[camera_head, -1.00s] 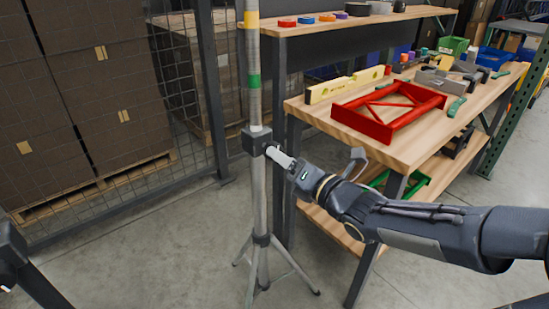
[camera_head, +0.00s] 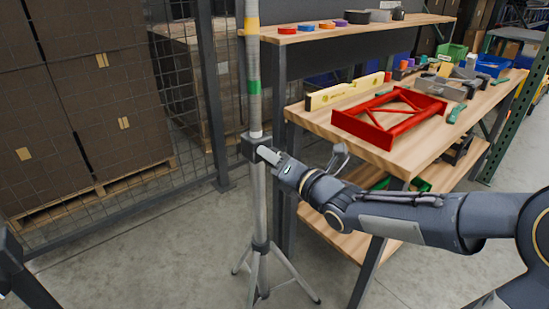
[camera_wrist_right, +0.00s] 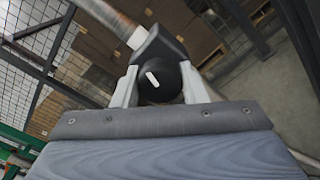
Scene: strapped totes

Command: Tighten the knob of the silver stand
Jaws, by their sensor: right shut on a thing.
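The silver stand (camera_head: 258,200) is a grey pole on tripod legs, upright on the floor, with yellow and green bands higher up. A dark clamp block (camera_head: 252,146) sits around the pole. The black round knob (camera_wrist_right: 160,83) with a white mark shows in the wrist view, between the pale fingers of my right gripper (camera_wrist_right: 160,88). In the head view, my right gripper (camera_head: 268,154) reaches the block from the right and is shut on the knob, which its fingers hide there. My left gripper is not clearly in view.
A wooden workbench (camera_head: 370,152) stands right of the stand, bearing a red frame (camera_head: 388,118), a yellow level (camera_head: 345,91) and tools. A wire fence (camera_head: 182,90) and stacked brown boxes (camera_head: 95,75) are behind and left. The floor left of the stand is clear.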

